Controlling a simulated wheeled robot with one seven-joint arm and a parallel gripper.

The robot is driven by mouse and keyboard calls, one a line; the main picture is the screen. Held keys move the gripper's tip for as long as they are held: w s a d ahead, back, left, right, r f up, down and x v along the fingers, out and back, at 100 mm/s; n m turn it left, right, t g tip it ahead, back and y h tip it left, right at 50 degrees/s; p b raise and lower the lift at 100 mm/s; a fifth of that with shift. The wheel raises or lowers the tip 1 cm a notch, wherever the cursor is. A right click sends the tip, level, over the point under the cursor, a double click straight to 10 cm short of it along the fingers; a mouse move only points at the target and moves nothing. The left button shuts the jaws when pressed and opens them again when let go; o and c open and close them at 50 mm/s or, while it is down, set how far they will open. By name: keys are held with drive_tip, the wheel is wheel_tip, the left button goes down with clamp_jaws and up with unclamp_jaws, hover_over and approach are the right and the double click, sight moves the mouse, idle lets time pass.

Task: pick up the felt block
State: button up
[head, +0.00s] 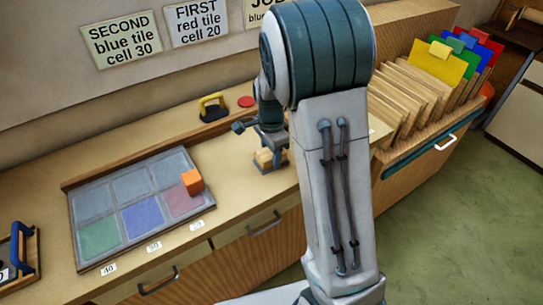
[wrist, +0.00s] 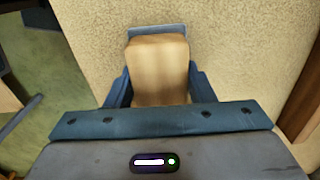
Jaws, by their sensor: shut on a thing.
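The felt block is a tan block (wrist: 158,68) that sits between the fingers of my gripper (wrist: 158,88) in the wrist view. A blue-grey part shows at its far end. My gripper is shut on it, one finger on each side. In the head view the block (head: 265,157) shows small and light at the end of my arm, low over the worktop by its front edge. My arm hides part of it. I cannot tell whether it touches the worktop.
A leaded panel (head: 72,213) with coloured cells lies on the worktop (head: 230,218) at left, an orange cube (head: 192,181) on it. A wooden rack (head: 395,108) stands right. A blue-handled item (head: 22,243) sits far left.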

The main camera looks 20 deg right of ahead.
drive_tip(key=shift+r, duration=0.15)
drive_tip(key=shift+r, duration=0.3)
drive_tip(key=r, duration=0.2)
drive_tip(key=d+r, duration=0.1)
drive_tip(key=shift+r+b, duration=0.3)
drive_tip(key=shift+r, duration=0.05)
drive_tip(key=s+d+r+b, duration=0.1)
drive_tip(key=s+d+r, duration=0.1)
drive_tip(key=d+r, duration=0.4)
drive_tip(key=d, duration=0.4)
drive_tip(key=shift+s+d+r, duration=0.2)
drive_tip(key=shift+s+d, duration=0.05)
drive_tip(key=shift+s, duration=0.05)
drive_tip(key=shift+o, duration=1.2)
drive_tip(key=shift+c, duration=0.4)
